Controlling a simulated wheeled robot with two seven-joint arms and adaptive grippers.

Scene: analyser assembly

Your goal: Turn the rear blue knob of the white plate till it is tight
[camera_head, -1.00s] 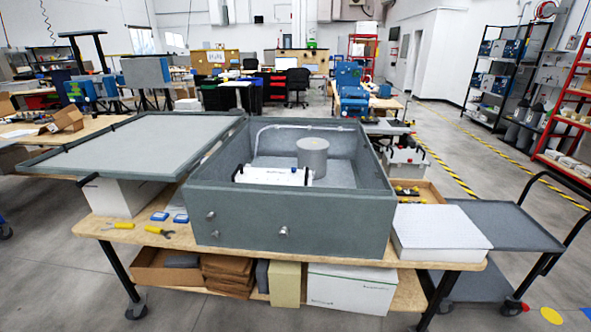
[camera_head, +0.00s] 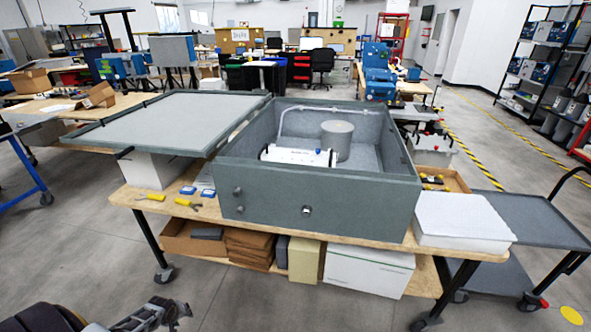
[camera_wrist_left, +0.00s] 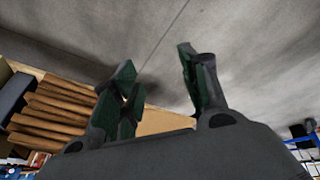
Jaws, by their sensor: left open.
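The white plate (camera_head: 297,155) lies inside the open grey box (camera_head: 318,192) on the wooden workbench, behind the box's front wall. A small blue knob (camera_head: 318,151) shows at the plate's right part. I cannot tell whether it is the rear one, and the front wall hides the plate's lower part. My left gripper (camera_head: 178,310) is low at the bottom left of the head view, in front of the bench and far from the plate. In the left wrist view its two fingers (camera_wrist_left: 156,60) are apart with nothing between them. My right gripper is not in view.
A grey cylinder (camera_head: 337,140) and a pale tube (camera_head: 285,122) are in the box near the plate. The grey lid (camera_head: 185,121) lies left of the box. Yellow-handled tools (camera_head: 150,197) lie on the bench (camera_head: 150,211). A white block (camera_head: 462,222) stands at its right.

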